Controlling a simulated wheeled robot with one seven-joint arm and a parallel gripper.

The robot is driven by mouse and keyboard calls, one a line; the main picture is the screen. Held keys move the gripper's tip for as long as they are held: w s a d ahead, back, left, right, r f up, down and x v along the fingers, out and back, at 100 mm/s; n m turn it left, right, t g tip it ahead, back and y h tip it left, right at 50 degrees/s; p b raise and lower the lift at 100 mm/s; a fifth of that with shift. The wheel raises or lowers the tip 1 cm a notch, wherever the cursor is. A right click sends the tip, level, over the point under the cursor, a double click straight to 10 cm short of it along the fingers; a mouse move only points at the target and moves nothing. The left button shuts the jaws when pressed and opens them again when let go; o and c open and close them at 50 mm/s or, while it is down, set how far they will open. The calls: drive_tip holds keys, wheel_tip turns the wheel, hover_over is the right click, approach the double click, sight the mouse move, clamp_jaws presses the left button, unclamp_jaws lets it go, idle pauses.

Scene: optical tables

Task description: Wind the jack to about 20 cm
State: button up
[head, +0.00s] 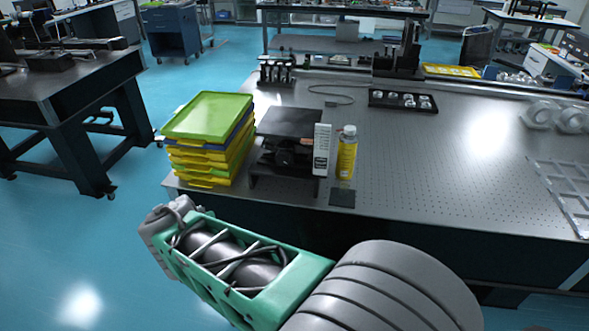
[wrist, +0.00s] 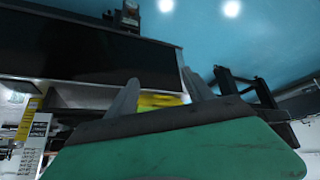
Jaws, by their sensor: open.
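The jack (head: 288,135) stands near the front edge of the table, with a flat black top plate and a dark mechanism under it. A white scale (head: 321,150) with markings stands upright at its right; it also shows at the lower left of the wrist view (wrist: 34,147). The jack's knob is not clear to me. My gripper (wrist: 160,76) is open, with two grey fingers apart and nothing seen between their tips. In the head view my arm reaches in front of the table, short of the jack, and I cannot make out the fingers there.
A stack of yellow, blue and green trays (head: 208,118) stands close at the jack's left. A yellow bottle (head: 347,155) is right of the scale, with a black pad (head: 342,197) in front. Another table (head: 75,75) stands left.

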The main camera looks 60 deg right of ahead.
drive_tip(key=d+f+m+h+b, duration=0.2)
drive_tip(key=d+f+m+h, duration=0.15)
drive_tip(key=d, duration=0.75)
drive_tip(key=m+t+h+b, duration=0.1)
drive_tip(key=m+h+b, duration=0.2)
drive_tip(key=h, duration=0.6)
approach(282, 162)
drive_tip(key=d, duration=0.1)
drive_tip(key=shift+n+t, duration=0.25)
drive_tip(key=shift+t, duration=0.05)
drive_tip(key=p+x, duration=0.2)
drive_tip(key=x, duration=0.6)
drive_tip(key=shift+a, duration=0.1)
drive_tip(key=shift+c, duration=0.5)
clamp_jaws()
drive_tip(key=shift+n, duration=0.4)
